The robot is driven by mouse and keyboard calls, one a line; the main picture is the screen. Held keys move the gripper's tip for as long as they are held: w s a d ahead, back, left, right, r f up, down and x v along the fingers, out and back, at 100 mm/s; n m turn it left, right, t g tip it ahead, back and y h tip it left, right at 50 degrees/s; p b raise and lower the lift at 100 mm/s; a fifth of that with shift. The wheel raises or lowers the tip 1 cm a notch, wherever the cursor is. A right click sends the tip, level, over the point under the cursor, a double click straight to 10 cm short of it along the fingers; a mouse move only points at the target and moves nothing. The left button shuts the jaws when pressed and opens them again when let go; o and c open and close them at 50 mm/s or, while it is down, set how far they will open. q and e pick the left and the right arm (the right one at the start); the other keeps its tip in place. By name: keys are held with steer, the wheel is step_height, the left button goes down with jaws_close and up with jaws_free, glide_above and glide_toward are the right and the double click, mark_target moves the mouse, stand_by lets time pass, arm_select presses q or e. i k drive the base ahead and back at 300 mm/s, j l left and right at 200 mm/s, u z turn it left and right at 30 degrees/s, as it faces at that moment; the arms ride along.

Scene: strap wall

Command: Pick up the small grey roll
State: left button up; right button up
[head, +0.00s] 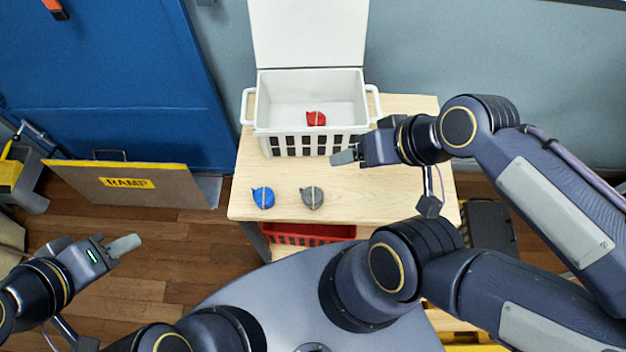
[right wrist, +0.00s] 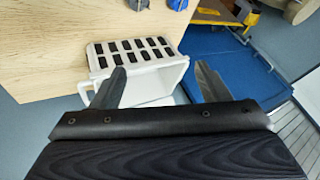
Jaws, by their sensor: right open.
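The small grey roll (head: 312,197) lies on the light wooden table (head: 400,195), right of a blue roll (head: 263,197). In the right wrist view the grey roll (right wrist: 138,4) is cut off at the top edge, with the blue roll (right wrist: 178,4) to its right. My right gripper (head: 343,157) is open and empty, above the table by the front of the white basket, behind and right of the grey roll. Its parted fingers (right wrist: 158,82) show against the basket. My left gripper (head: 124,245) is off to the left over the floor, away from the table; its jaw gap is not clear.
A white basket (head: 262,118) with its lid (head: 308,33) raised stands at the table's back; a red roll (head: 316,118) lies inside. A red crate (head: 300,235) sits below the table's front edge. A ramp board (head: 130,183) leans at the left by the blue door (head: 100,80).

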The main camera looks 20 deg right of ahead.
mark_target(312, 197)
steer(key=k+z, duration=0.3)
steer(key=k+l+z, duration=0.25)
steer(key=i+j+z, duration=0.15)
steer(key=j+z, duration=0.15)
steer(key=j, duration=0.2)
steer(key=i+j+z, duration=0.1)
steer(key=j+z, duration=0.15)
steer(key=j, duration=0.25)
steer(key=j+z, duration=0.3)
steer(key=j, duration=0.2)
steer(key=i+j, duration=0.1)
steer(key=j, duration=0.5)
steer(key=i+j, duration=0.1)
steer(key=j, duration=0.45)
